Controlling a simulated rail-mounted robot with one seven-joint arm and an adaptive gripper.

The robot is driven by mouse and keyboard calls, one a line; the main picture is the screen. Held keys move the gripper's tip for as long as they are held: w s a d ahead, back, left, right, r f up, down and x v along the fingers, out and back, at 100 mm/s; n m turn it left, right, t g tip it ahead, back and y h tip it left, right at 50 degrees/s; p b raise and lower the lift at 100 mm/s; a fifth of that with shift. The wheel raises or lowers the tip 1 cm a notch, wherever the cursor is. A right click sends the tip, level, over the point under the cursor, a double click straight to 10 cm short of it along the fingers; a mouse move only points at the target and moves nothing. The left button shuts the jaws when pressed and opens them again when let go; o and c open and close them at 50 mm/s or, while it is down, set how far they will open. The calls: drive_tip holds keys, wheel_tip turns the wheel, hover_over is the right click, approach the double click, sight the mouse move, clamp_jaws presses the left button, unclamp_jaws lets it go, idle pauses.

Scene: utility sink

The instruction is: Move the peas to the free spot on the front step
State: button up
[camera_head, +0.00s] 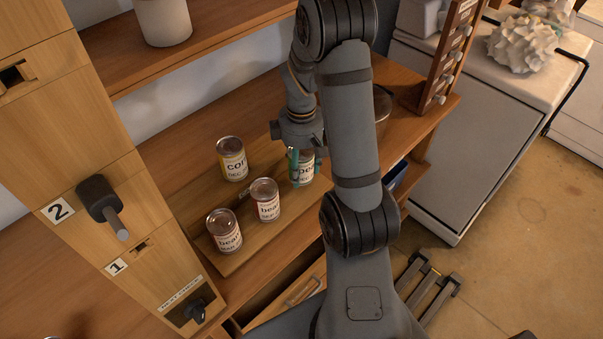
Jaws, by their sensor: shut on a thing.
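My gripper (301,155) is shut on the can of peas (304,172), which has a partly visible label with green on it. The can is upright, in line with the two bean cans along the front of the low wooden stepped stand (240,257). I cannot tell whether its base touches the step. One beans can (265,201) stands just left of the peas, and another beans can (224,231) stands farther left at the front. A yellow-labelled corn can (232,159) stands behind them. My arm hides the right part of the stand.
A dark round pot (382,105) stands right of my arm. A wooden rack with knobs (446,55) is beyond it. A tall wooden panel with a dark handle (99,198) stands at left. A shelf holds a pale pot (163,22). A drawer (290,298) is below in front.

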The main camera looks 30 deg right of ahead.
sight(301, 151)
drive_tip(key=shift+f, duration=1.65)
drive_tip(key=shift+s+f, duration=0.1)
drive_tip(key=o, duration=1.2)
drive_tip(key=shift+o, duration=0.2)
wheel_tip(301, 151, up, 12)
drive_tip(key=shift+r+p, duration=0.15)
drive_tip(key=shift+p, duration=0.2)
